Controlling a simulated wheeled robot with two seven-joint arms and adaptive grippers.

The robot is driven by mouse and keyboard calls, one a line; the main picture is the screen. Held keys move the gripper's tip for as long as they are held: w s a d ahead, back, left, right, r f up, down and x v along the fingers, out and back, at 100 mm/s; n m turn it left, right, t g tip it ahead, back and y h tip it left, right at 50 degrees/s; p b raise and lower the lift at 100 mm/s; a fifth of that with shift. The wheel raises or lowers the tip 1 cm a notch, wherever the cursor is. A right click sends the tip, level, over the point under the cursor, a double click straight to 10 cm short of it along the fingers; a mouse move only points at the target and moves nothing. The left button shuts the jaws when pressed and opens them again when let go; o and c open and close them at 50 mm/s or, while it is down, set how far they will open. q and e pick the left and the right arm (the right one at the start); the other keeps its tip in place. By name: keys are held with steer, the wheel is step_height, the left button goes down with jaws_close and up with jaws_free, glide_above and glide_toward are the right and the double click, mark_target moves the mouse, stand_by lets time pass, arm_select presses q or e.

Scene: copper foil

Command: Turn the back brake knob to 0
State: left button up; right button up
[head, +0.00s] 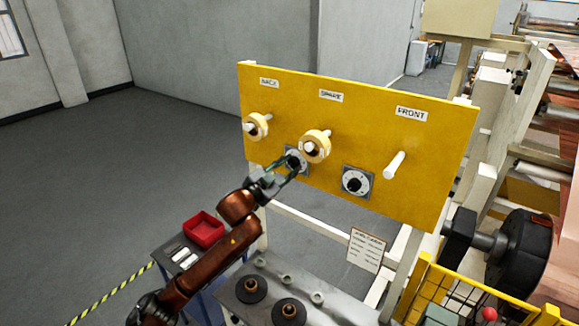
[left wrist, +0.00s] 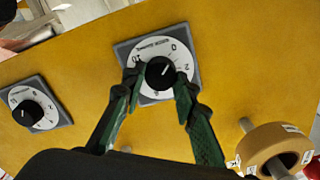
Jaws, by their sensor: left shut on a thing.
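The back brake knob (left wrist: 160,73) is black and sits on a white numbered dial (left wrist: 147,50) with a grey square plate. A short white mark on the knob points up and right, toward the 0 side; its exact reading is too small to tell. My left gripper (left wrist: 160,82) has its green fingers on either side of this knob and is shut on it. In the head view my left gripper (head: 289,164) reaches the dial plate (head: 297,153) on the yellow panel (head: 440,155), partly hiding the knob. My right gripper is not in view.
A second knob (head: 355,185) sits to the right. Tape rolls hang on the BACK (head: 257,126) and SPARE (head: 316,146) pegs; the FRONT peg (head: 394,165) is bare. A red bin (head: 204,229) and a grey bench with black discs (head: 289,311) stand below.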

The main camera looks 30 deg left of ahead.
arm_select(q)
steer(key=o, duration=1.2)
steer(key=shift+c, duration=0.2)
steer(key=shift+s, duration=0.15)
steer(key=s+a, duration=0.1)
steer(key=s, duration=1)
steer(key=shift+s, duration=0.35)
steer(key=shift+f, duration=0.1)
